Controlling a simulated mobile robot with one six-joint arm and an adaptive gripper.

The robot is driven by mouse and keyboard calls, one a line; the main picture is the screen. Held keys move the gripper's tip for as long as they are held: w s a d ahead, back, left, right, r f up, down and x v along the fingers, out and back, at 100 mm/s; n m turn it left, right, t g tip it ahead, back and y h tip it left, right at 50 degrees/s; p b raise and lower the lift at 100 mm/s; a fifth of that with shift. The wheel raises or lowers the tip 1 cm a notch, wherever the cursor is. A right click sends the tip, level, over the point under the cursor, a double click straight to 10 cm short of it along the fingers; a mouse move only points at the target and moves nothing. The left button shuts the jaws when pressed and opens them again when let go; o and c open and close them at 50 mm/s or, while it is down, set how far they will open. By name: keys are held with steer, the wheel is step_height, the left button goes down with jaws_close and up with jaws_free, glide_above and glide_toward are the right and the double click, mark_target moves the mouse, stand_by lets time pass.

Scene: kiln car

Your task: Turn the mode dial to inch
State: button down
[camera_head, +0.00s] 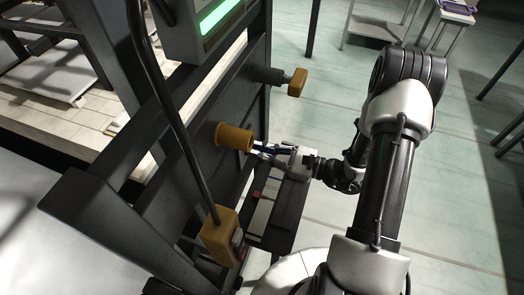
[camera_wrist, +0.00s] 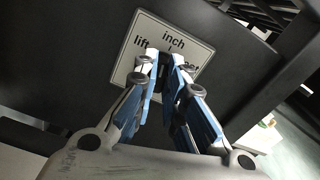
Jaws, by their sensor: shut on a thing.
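The mode dial's white label plate (camera_wrist: 150,27) is on the dark panel in the wrist view.
A yellow knob (camera_head: 297,83) juts out farther back. A yellow box (camera_head: 220,237) hangs on a black cable in front. A green-lit display (camera_head: 219,15) is above. Open floor lies right.

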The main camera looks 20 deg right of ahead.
steer(key=m+p, duration=0.1)
steer(key=m, duration=0.1)
steer(key=shift+m+p, duration=0.35)
steer(key=shift+m, duration=0.05)
steer(key=c, duration=1.7)
jaws_free()
steer(key=shift+o, duration=0.2)
steer(key=v, duration=1.2)
